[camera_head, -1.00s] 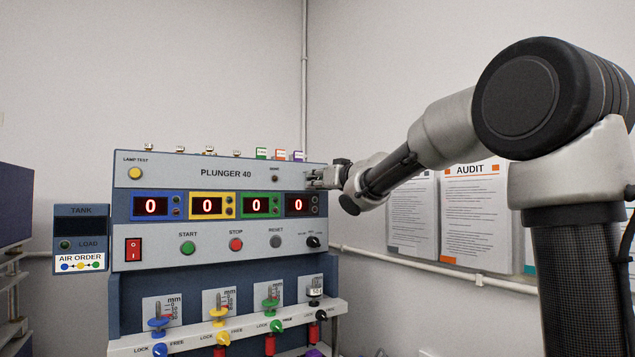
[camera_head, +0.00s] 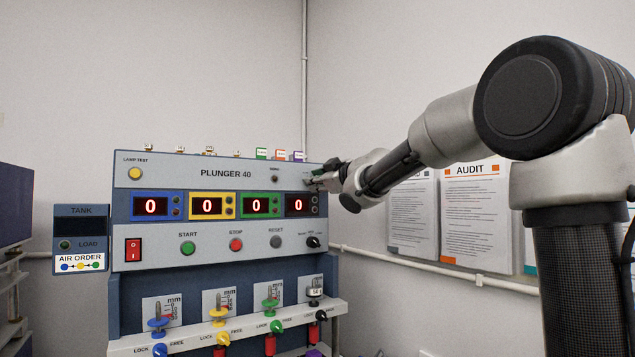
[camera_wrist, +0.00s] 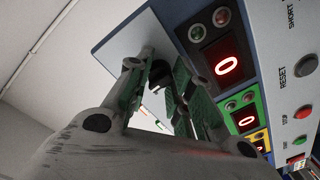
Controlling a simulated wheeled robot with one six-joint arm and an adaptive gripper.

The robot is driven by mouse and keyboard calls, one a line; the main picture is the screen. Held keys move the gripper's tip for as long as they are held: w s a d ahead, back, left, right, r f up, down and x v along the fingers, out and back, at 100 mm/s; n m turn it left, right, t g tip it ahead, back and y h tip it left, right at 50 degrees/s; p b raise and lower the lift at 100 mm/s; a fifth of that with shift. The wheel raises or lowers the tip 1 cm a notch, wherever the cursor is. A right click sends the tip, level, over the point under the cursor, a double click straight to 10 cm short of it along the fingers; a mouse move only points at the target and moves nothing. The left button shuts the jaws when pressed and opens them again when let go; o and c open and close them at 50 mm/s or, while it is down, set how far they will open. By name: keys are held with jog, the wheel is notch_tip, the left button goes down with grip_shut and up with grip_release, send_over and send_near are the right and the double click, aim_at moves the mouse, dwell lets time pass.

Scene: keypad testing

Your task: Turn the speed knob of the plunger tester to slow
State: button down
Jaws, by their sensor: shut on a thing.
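The plunger tester (camera_head: 218,241) stands at the left-centre in the head view, labelled PLUNGER 40. My gripper (camera_head: 312,181) is at the upper right of its front panel. In the wrist view my gripper (camera_wrist: 166,82) has its green-padded fingers closed around a small black knob (camera_wrist: 158,73) on the light panel. The knob is taken to be the speed knob; its label and pointer setting cannot be read. In the head view the gripper hides it.
Another black selector knob (camera_head: 313,242) sits lower right on the panel, below the red digit displays (camera_head: 298,205). Buttons and an orange-yellow lamp test button (camera_head: 135,173) are to the left. Audit sheets (camera_head: 468,215) hang on the right wall, behind my arm.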

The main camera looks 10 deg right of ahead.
jog(key=n, duration=0.6)
jog(key=shift+n+h, duration=0.3)
dwell(0.4)
jog(key=c, duration=1.2)
grip_release()
jog(key=shift+c, duration=0.2)
jog(key=shift+s, duration=0.1)
jog(key=v, duration=1.1)
jog(key=shift+s+d, duration=0.2)
jog(key=shift+s, duration=0.2)
